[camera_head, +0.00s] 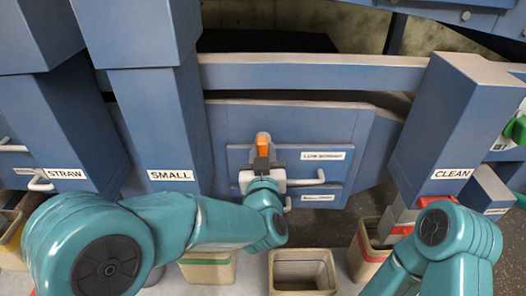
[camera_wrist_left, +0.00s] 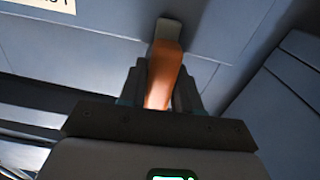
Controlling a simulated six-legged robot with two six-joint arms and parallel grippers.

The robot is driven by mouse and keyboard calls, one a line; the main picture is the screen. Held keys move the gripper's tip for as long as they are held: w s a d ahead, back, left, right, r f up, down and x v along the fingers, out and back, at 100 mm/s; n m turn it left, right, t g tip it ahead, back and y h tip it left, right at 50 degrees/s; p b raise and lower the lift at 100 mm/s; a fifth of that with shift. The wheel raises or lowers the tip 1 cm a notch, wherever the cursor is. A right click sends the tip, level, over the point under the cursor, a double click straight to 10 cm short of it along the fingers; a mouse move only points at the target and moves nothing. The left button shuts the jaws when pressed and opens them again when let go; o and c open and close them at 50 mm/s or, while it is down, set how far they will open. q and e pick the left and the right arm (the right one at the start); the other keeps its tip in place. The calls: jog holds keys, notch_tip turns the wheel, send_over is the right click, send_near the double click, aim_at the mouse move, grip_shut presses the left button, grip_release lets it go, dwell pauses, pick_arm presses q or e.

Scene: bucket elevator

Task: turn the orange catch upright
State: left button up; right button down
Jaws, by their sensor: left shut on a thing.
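The orange catch (camera_head: 263,144) is on the blue panel in the middle of the head view, left of a small white label. Its visible part points nearly straight up there, with a grey piece at its top. My left gripper (camera_head: 262,163) comes at it from below and is shut on it. In the left wrist view the orange catch (camera_wrist_left: 164,77) stands between the two dark fingers of my left gripper (camera_wrist_left: 160,88), which hide its sides. Its lower end is hidden by the gripper.
A white bar handle (camera_head: 305,181) is close right of my left gripper. Blue chutes marked STRAW, SMALL (camera_head: 160,130) and CLEAN (camera_head: 450,130) flank the panel. Open bins, one in the middle (camera_head: 302,270), stand below. A red and grey part (camera_head: 396,216) is under the CLEAN chute.

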pick_arm(q)
jog(key=shift+m, duration=0.5)
jog(key=o, duration=1)
jog(key=shift+c, duration=0.2)
jog(key=s, duration=1.6)
jog(key=shift+s+b, duration=0.2)
jog(key=shift+b, duration=0.15)
